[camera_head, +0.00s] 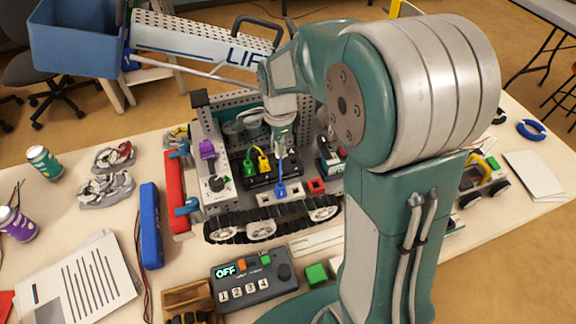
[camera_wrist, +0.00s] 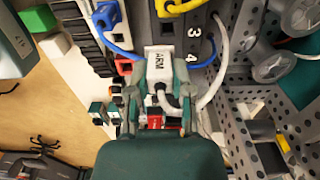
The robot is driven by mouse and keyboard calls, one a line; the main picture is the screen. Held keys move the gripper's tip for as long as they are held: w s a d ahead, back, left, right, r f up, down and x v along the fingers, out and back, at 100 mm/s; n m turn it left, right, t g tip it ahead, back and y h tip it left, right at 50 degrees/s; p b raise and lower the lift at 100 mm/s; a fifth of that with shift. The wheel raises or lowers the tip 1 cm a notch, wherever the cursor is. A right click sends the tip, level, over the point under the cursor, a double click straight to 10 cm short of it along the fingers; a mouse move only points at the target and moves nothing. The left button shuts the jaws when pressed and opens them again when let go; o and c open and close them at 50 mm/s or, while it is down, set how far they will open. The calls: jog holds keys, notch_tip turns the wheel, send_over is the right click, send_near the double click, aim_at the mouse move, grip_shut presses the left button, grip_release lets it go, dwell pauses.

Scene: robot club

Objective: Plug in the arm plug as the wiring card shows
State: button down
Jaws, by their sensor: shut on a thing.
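My gripper (camera_wrist: 158,72) is shut on a white plug (camera_wrist: 159,72) marked ARM, with a grey-white cable curving from it. The plug is at the edge of the black hub (camera_wrist: 193,65), beside the numbers 3 and 4; I cannot tell whether it sits in a socket. A yellow plug (camera_wrist: 178,7) is in the hub, and a blue plug (camera_wrist: 106,16) is to the left. In the head view, the hub (camera_head: 262,178) carries green (camera_head: 250,167) and yellow (camera_head: 263,162) plugs; my gripper (camera_head: 283,142) is over its right part. I cannot pick out the wiring card with certainty.
The hub is on a tracked chassis (camera_head: 262,228) with perforated grey walls. In front stands a control box (camera_head: 252,284) reading OFF, with buttons 1 to 4. My arm hides much of the right.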

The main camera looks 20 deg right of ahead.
aim_at(277, 151)
jog(key=shift+w+a+r, duration=0.35)
jog(key=shift+w+a, duration=0.25)
jog(key=shift+w, duration=0.05)
jog(key=shift+s+d+f, duration=0.1)
jog(key=shift+d+f, duration=0.7)
jog(key=shift+f, duration=0.2)
jog(key=shift+a+f, duration=0.1)
jog(key=shift+f, duration=0.45)
jog(key=shift+a+f, duration=0.45)
jog(key=shift+a, duration=0.05)
jog(key=shift+d, duration=0.6)
jog(key=shift+a, duration=0.15)
jog(key=shift+a+f, duration=0.1)
jog(key=shift+a, duration=0.2)
jog(key=shift+d, duration=0.1)
